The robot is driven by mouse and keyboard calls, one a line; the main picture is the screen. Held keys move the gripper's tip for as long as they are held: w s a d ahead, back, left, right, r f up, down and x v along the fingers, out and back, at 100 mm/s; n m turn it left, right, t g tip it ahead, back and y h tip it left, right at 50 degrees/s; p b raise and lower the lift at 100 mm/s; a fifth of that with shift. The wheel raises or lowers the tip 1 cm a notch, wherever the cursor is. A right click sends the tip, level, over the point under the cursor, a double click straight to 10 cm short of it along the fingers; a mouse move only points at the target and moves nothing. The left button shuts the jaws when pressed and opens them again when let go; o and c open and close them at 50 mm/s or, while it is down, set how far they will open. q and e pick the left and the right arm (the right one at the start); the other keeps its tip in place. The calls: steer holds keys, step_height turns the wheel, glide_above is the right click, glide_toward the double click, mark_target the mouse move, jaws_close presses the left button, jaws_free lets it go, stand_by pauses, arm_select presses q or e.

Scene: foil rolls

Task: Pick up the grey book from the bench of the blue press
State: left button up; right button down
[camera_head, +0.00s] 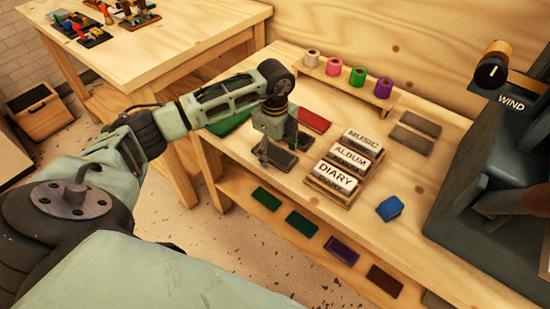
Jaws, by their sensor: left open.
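My left gripper (264,153) points down over the wooden bench (240,152), open, with its fingers beside a flat dark grey book-like slab (284,160). I cannot tell whether they touch it. Another dark slab (304,141) lies just behind, partly hidden by the gripper. Two more flat grey slabs, one at the back (420,123) and one in front of it (410,140), lie to the right. I cannot tell which of these is the grey book. A dark blue-grey machine marked WIND (470,185) stands at the bench's right end. My right gripper is out of view.
A wooden rack (368,182) holds blocks labelled MUSIC, ALBUM and DIARY. A red slab (314,121), a green slab (229,124) and a blue block (390,208) lie on the bench. Several coloured rolls stand on a back shelf (382,103). Coloured slabs lie on the lower shelf (285,236).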

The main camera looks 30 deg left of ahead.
arm_select(q)
steer(key=shift+r, duration=0.1)
steer(key=c, duration=1.3)
steer(key=shift+r, duration=0.1)
